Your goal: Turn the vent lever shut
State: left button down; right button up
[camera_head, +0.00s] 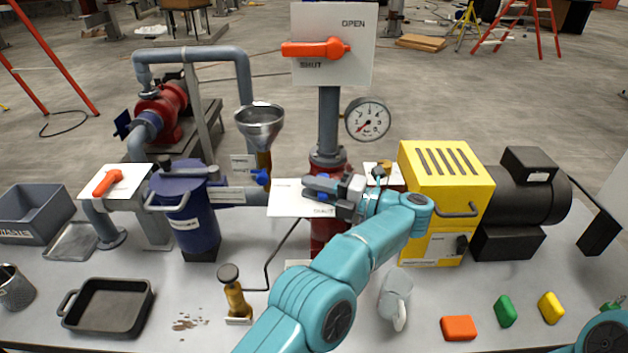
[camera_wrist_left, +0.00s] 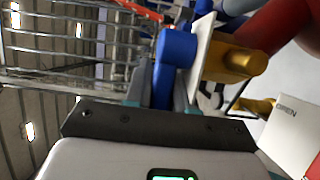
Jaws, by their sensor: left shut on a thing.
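A blue lever (camera_wrist_left: 178,60) shows between my left fingers in the left wrist view; I take it for the vent lever. In the head view it is mostly hidden by my left gripper (camera_head: 322,188), in front of a small white plate (camera_head: 284,200) on the red column. Lettering shows at the plate's lower edge, partly covered. My left gripper is shut on the blue lever, with one finger on each side. A brass valve body (camera_wrist_left: 232,62) is beside the lever in the wrist view. The lever's exact angle is hard to tell. My right gripper is out of view.
An orange lever (camera_head: 316,49) lies across an OPEN/SHUT panel (camera_head: 350,72) above. A pressure gauge (camera_head: 368,119), a funnel (camera_head: 260,122) and a yellow pump housing (camera_head: 444,178) stand close around my left arm.

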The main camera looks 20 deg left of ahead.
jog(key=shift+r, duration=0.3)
pick_arm(q)
jog(key=c, duration=1)
grip_release()
jog(key=shift+c, duration=0.2)
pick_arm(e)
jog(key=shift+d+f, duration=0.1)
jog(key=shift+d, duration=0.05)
